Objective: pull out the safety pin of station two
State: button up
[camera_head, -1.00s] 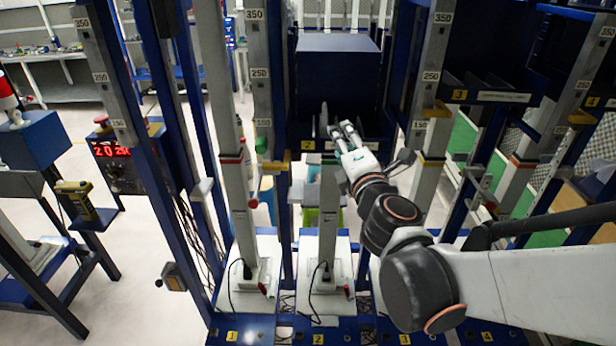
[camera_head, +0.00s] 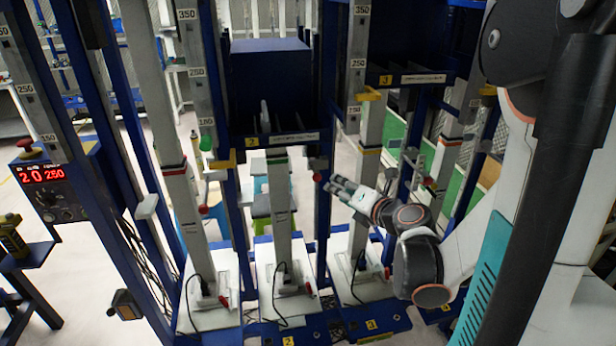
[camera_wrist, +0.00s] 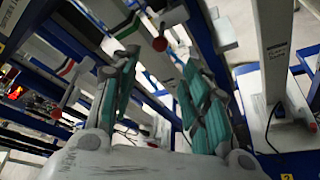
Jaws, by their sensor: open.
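Station two's white column (camera_head: 281,205) stands upright and has a green band. To its right is a red ball knob (camera_head: 317,177), which looks like the grip of its safety pin. The knob also shows in the wrist view (camera_wrist: 159,44), below a grey bracket and between the fingertip directions. My gripper (camera_head: 337,186) is just right of the knob in the head view, open and empty. Both fingers of my gripper (camera_wrist: 160,65) are apart in the wrist view. I cannot tell the exact gap to the knob; the pin's shaft is not clear.
Station one's column (camera_head: 181,200) has a red band and its own red knob (camera_head: 203,209). Station three's column (camera_head: 368,150) rises close behind my gripper. Blue uprights crowd both sides. A dark blue block (camera_head: 270,75) hangs above station two.

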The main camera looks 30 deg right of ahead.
aim_at(319, 179)
jog(key=b+x, duration=0.3)
jog(key=x, duration=1)
jog(key=shift+w+b, duration=0.35)
jog(key=shift+w, duration=0.05)
